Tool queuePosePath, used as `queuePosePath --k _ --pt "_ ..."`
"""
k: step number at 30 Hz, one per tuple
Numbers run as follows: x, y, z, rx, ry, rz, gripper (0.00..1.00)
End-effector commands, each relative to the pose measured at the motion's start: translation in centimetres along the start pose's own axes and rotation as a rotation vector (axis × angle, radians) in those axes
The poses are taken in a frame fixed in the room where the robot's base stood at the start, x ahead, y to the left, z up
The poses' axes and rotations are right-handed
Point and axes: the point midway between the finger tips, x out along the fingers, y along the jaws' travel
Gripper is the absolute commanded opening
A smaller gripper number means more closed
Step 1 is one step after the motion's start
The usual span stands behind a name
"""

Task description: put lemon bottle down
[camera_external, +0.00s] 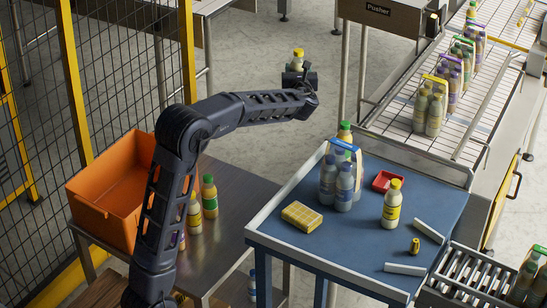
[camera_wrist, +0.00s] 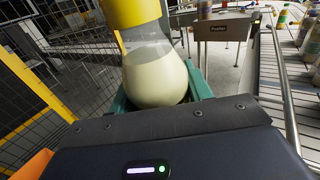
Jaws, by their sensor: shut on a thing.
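A yellow-capped lemon bottle (camera_external: 298,57) with pale contents is held upright in my gripper (camera_external: 298,76), high in the air. In the wrist view the bottle (camera_wrist: 155,72) fills the middle, between the green fingers (camera_wrist: 160,95), which close around its lower body; its base is hidden by the gripper housing. In the external view it appears over the floor behind the blue-topped table (camera_external: 335,238), clear of any surface. Another yellow-capped bottle (camera_external: 391,207) stands upright on that table.
An orange bin (camera_external: 103,216) and several bottles occupy the steel table (camera_external: 240,215). A conveyor (camera_external: 400,130) lies right, mesh fence (camera_external: 125,80) left.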

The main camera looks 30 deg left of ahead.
Motion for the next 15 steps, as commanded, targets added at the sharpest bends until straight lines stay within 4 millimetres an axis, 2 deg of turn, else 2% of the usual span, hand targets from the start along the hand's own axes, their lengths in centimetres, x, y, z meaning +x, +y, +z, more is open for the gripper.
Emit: queuePosePath --k 1,6,15 --pt "1.5 1.6 -0.9 0.002 -0.001 0.043 0.18" --pt "5.6 7.2 -3.7 0.003 -0.002 0.187 0.18" --pt "11.6 18.1 -8.2 0.003 -0.005 0.44 0.18"
